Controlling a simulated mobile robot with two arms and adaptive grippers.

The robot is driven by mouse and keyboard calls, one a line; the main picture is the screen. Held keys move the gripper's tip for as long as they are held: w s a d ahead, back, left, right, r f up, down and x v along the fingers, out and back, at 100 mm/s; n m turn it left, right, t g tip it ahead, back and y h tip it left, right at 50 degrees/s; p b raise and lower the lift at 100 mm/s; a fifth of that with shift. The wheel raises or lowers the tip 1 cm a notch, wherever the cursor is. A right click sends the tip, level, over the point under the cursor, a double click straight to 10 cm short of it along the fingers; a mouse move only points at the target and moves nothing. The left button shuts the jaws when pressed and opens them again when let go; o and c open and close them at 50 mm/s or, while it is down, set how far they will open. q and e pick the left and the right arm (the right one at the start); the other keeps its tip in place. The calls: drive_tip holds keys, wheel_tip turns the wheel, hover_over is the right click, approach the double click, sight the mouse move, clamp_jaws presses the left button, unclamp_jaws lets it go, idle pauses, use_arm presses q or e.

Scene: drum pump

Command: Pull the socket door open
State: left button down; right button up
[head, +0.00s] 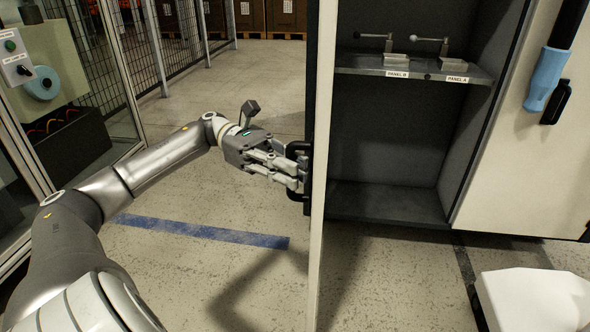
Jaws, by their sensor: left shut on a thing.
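The socket door (323,230) stands open, seen nearly edge-on, as a thin pale panel in the middle of the head view. A black handle (296,149) sits on its left face. My left gripper (292,172) comes in from the left and is shut on this handle; the fingers hide part of it. To the right of the door, the dark cabinet (388,200) shows its open inside. Its shelf (420,73) bears labels reading panel B and panel A, with two small lever-like metal parts on it. My right gripper is not in view.
A blue-and-black item (546,80) hangs on the cabinet's pale right front. A white object (535,300) is at the lower right. A glass-and-mesh enclosure (100,60) stands at the left. The floor left of the door is clear, with a blue stripe (200,231).

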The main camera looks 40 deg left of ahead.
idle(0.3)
use_arm(q)
drive_tip(key=c, duration=1.5)
unclamp_jaws()
drive_tip(key=shift+o, duration=0.2)
drive_tip(key=shift+a, duration=0.15)
drive_tip(key=a, duration=1.1)
drive_tip(key=shift+a, duration=0.4)
drive_tip(key=shift+s, duration=0.1)
